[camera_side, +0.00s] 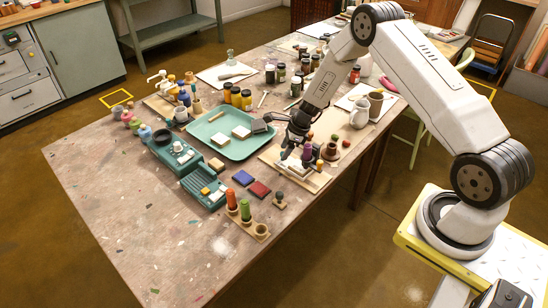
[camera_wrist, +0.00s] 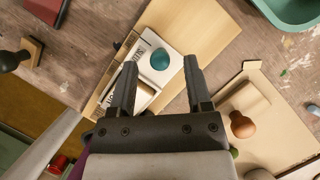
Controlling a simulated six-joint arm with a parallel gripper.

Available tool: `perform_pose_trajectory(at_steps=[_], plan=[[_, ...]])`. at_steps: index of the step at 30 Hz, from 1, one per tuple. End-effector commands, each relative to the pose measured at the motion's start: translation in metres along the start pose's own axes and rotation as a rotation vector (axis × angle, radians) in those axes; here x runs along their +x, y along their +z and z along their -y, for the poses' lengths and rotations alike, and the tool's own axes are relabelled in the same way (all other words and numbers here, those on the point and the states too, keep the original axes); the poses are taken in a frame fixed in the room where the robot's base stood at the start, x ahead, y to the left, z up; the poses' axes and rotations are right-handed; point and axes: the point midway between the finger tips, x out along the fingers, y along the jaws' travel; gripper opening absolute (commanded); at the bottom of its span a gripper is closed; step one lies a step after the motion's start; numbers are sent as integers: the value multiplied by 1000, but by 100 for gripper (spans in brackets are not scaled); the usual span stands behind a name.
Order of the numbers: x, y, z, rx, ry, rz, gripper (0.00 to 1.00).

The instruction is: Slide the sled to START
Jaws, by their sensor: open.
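A pale wooden board (camera_wrist: 203,28) lies on the table and also shows in the side view (camera_side: 321,184). On it, in the wrist view, sits a white flat piece (camera_wrist: 146,62) with a round teal knob (camera_wrist: 160,59); it looks like the sled. Dark lettering runs along its left side, too small and partly covered to read as START. My gripper (camera_wrist: 161,63) is open above the board, its fingers on either side of the knob, with gaps visible. Whether the fingers are down at knob height I cannot tell. In the side view my gripper (camera_side: 291,150) hides much of the board.
A teal tray (camera_side: 226,154) with pale blocks lies left of the board. A second wooden board with a brown knob (camera_wrist: 242,125) is close on the right in the wrist view. A dark-knobbed stamp (camera_wrist: 33,46) stands left. The table's front left is clear.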

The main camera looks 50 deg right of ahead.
Motion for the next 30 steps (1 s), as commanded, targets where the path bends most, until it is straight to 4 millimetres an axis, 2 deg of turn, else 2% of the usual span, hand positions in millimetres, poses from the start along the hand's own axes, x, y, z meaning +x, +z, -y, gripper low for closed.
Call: perform_pose_trajectory(at_steps=[18, 30], plan=[[-63, 0, 1, 0, -3, 0, 63], [-72, 0, 0, 0, -1, 0, 63]])
